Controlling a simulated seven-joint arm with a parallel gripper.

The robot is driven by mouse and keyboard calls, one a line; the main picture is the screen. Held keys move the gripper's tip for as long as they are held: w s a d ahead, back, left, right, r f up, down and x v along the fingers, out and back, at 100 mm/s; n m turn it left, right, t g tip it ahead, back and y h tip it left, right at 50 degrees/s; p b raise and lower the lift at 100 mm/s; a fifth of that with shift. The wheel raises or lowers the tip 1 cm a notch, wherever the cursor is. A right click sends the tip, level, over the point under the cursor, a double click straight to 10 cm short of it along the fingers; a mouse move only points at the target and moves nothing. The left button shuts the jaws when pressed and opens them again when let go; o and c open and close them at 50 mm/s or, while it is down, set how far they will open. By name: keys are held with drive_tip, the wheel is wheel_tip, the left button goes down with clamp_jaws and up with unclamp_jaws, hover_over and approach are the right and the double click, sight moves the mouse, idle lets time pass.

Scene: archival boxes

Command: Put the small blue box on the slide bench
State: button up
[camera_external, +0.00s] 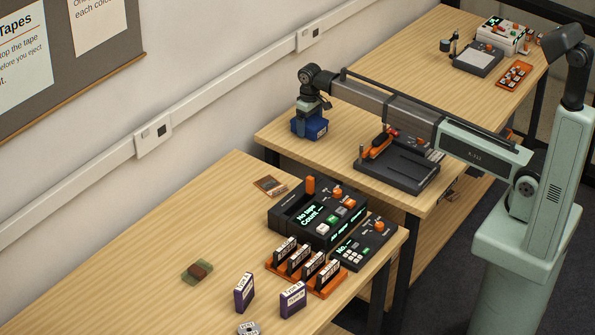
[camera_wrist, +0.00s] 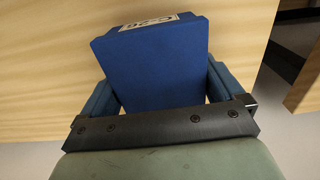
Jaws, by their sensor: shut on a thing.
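My gripper (camera_external: 313,106) is shut on the small blue box (camera_external: 309,126), at the back left end of the middle wooden bench (camera_external: 290,143). The external view does not clearly show whether the box touches the bench top. In the wrist view the blue box (camera_wrist: 158,65) sits between my two fingers (camera_wrist: 162,98), with a white label on its far end, partly legible. Wood shows behind it. No sign in view names the slide bench.
A dark device (camera_external: 405,172) with an orange part stands on the middle bench, right of the box. The near bench (camera_external: 150,250) holds a tape console (camera_external: 325,222), an orange rack (camera_external: 325,287) and purple boxes (camera_external: 244,293). The far bench end holds more devices (camera_external: 477,60). A gap separates near and middle benches.

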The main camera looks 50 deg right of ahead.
sight(310, 120)
drive_tip(key=shift+f, duration=0.1)
drive_tip(key=o, duration=0.8)
wheel_tip(310, 120, up, 12)
drive_tip(key=shift+r, duration=0.15)
